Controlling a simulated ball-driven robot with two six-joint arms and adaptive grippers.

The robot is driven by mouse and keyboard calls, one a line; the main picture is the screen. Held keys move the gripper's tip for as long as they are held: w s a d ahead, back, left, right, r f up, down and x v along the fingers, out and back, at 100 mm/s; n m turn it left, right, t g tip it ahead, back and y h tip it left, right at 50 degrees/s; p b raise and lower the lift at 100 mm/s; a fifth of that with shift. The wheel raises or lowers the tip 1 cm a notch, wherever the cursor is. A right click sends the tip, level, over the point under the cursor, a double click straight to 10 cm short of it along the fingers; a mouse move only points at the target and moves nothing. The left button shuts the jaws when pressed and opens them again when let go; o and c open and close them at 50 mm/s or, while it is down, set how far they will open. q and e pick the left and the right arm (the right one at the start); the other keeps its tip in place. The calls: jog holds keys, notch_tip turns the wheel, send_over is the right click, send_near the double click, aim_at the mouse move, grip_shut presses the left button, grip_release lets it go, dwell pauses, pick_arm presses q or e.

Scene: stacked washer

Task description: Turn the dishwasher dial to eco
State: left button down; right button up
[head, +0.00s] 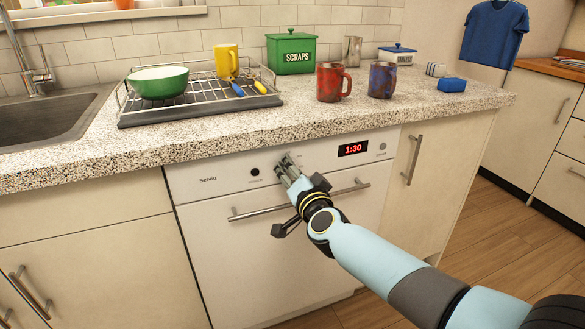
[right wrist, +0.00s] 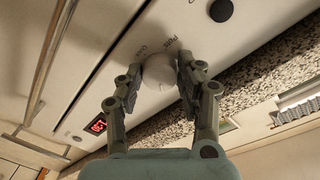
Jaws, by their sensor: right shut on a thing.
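The white dishwasher (head: 215,249) is built in under the counter, with a control panel along its top. In the right wrist view, the round white dial (right wrist: 159,72) sits on the panel between the two fingers of my right gripper (right wrist: 157,80). The dial's pointer mark cannot be made out. My left gripper is not in view.
A black round button (head: 255,172) is left of my right gripper, and a red 1:30 display (head: 353,149) is right of it. The dishwasher's bar handle (head: 250,212) runs just below. The speckled counter (head: 240,135) overhangs the panel and holds a dish rack (head: 122,113) and mugs.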

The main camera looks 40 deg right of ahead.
jog(key=m, duration=0.4)
jog(key=shift+m, duration=0.4)
jog(key=shift+y, duration=0.3)
jog(key=o, duration=1.1)
jog(key=shift+o, duration=0.2)
jog(key=shift+s, duration=0.1)
jog(key=v, duration=1.1)
jog(key=shift+s, duration=0.4)
jog(key=shift+a, duration=0.15)
